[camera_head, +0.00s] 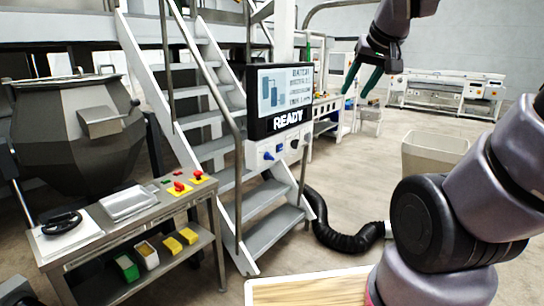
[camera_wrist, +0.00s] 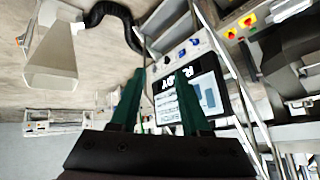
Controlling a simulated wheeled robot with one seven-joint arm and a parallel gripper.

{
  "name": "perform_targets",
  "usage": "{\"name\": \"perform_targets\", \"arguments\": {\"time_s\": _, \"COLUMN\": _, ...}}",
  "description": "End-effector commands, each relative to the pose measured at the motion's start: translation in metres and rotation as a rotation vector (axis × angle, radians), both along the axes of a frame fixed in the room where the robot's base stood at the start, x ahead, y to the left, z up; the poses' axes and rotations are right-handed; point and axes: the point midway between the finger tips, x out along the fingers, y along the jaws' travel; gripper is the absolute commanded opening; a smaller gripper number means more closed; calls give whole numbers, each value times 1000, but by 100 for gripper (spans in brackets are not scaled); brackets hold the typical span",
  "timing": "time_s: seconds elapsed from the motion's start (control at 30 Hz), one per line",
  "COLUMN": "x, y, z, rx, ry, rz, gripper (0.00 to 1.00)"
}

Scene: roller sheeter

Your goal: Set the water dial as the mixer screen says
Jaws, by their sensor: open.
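The mixer screen (camera_head: 285,90) stands by the stairs, with "READY" in large letters along its lower edge. Its smaller text lines are too small to read surely. Below it is a pale control panel (camera_head: 259,162) with small blue knobs (camera_head: 268,156); I cannot tell which is the water dial or where it points. My gripper (camera_head: 357,94) is open and empty, in the air to the right of the screen and apart from the panel. In the wrist view the screen (camera_wrist: 208,92) appears upside down beyond the green fingers (camera_wrist: 161,73), with the blue knobs (camera_wrist: 182,53) above it.
A steel cart (camera_head: 140,222) with red and yellow buttons and a black handwheel stands at left, before a dark mixing bowl (camera_head: 72,130). Metal stairs (camera_head: 205,115) and a handrail adjoin the panel. A black hose (camera_head: 345,238) lies on the floor. A pale bin (camera_head: 432,155) stands at right.

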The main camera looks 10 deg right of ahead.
Motion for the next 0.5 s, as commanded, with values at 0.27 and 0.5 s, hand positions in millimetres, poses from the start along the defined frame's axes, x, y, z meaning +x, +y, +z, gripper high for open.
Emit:
{"name": "perform_targets", "arguments": {"time_s": 0.27, "x": 138, "y": -34, "z": -34, "rx": -352, "ry": -154, "rz": 220, "gripper": 46}}
{"name": "perform_targets", "arguments": {"time_s": 0.5, "x": 234, "y": -32, "z": -89, "rx": -560, "ry": -316, "rz": 482, "gripper": 46}}
